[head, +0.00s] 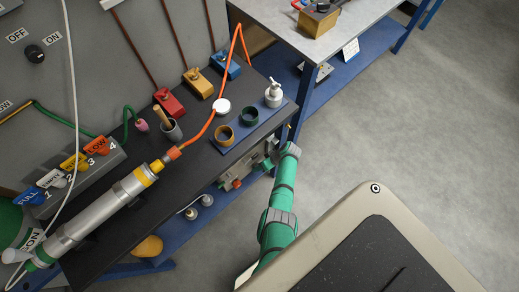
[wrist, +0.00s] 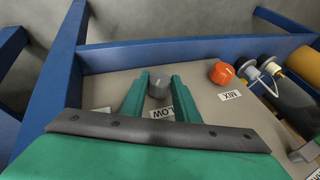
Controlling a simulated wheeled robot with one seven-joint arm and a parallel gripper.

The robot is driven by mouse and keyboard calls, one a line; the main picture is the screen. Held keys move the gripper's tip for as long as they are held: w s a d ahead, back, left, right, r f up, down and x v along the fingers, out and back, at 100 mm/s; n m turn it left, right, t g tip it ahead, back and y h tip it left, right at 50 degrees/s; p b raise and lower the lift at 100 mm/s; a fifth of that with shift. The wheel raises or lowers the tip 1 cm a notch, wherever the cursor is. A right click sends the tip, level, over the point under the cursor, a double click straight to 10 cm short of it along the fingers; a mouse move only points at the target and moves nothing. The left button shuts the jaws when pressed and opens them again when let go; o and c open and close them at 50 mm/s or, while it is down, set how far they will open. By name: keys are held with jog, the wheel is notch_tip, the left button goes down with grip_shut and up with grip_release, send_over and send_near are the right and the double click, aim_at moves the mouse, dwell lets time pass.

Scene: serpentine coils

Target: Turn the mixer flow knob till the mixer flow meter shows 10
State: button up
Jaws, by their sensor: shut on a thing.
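A grey flow knob (wrist: 159,87) sits on the beige panel in the wrist view. Its label (wrist: 162,113) reads "LOW", with its first part hidden by a finger. The two green fingers of my gripper (wrist: 159,80) stand on either side of the knob and are shut on it. In the head view, my gripper (head: 270,161) is at the panel (head: 255,160) under the front edge of the dark bench top. The knob is too small or hidden to make out there. I cannot see a flow meter reading in either view.
An orange knob (wrist: 221,73) labelled "MIX" is right of my gripper, also visible in the head view (head: 237,184). Blue frame bars (wrist: 190,48) border the panel. Small bottles (head: 207,200) stand on the lower shelf.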

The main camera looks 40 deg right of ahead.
jog(key=shift+w, duration=0.15)
jog(key=o, duration=1)
jog(key=shift+w, duration=0.1)
jog(key=shift+o, duration=0.2)
jog(key=shift+a, duration=0.1)
jog(key=shift+s+d+r, duration=0.25)
jog(key=shift+s+d, duration=0.05)
jog(key=v, duration=1)
jog(key=shift+a, duration=0.15)
